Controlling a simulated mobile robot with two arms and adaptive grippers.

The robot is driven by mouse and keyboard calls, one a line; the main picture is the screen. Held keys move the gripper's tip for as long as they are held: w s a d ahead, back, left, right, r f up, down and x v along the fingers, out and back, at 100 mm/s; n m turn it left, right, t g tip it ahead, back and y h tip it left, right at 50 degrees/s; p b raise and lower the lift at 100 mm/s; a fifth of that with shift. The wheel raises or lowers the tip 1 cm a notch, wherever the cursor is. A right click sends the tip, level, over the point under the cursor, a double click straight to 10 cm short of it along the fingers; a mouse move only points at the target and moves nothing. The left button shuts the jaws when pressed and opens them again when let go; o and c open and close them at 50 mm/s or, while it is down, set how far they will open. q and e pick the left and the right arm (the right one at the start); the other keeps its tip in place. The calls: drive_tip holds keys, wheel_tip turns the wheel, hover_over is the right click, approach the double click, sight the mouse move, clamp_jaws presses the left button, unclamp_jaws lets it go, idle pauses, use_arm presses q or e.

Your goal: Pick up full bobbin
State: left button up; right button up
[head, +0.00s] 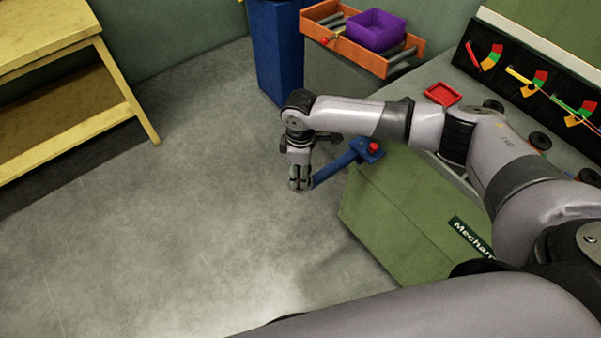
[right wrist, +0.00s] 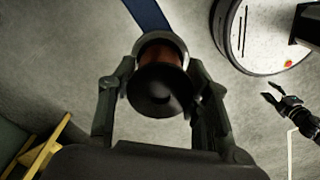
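The full bobbin (right wrist: 162,88) shows in the right wrist view, with a dark round flange towards the camera and copper-brown winding behind it. It sits at a grey ring at the end of a blue arm (right wrist: 148,14). My right gripper (right wrist: 160,68) has one finger on each side of the bobbin. Whether the fingertips press on the winding or stand just off it cannot be told. In the head view my right gripper (head: 299,184) is at the free end of the blue arm (head: 338,168) and hides the bobbin. My left gripper (right wrist: 268,91) shows small in the right wrist view, open and empty.
The blue arm, with a red button (head: 373,147), juts from a green machine (head: 400,215). A red tray (head: 441,94) lies on its top. Behind stand a blue post (head: 275,50) and a purple bin (head: 375,30) on an orange conveyor. A yellow table (head: 45,45) stands left. The floor between is clear.

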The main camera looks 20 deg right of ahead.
drive_tip(key=c, duration=0.8)
drive_tip(key=shift+c, duration=0.3)
drive_tip(key=shift+r, duration=0.15)
